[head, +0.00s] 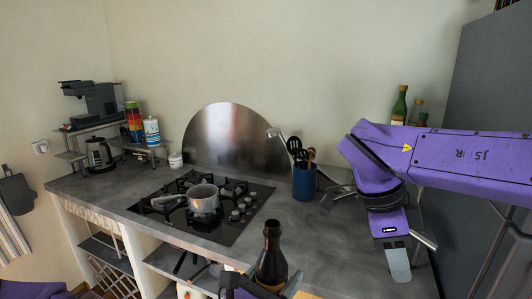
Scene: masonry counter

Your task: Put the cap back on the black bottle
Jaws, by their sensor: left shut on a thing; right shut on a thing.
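The black bottle (271,258) stands upright at the bottom middle of the head view, dark with a long neck and a tan label low down. My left gripper (262,290) is at its lower part, cut off by the bottom edge, and shut on it. My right arm comes in from the right, and my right gripper (404,262) points down over the right part of the counter, well to the right of the bottle. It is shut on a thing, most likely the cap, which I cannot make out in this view.
The grey counter (310,237) is clear between the bottle and my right gripper. A gas hob (248,212) with a pot (203,198) lies left of the bottle. A blue utensil holder (304,184) stands behind. Green bottles (399,106) stand behind my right arm.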

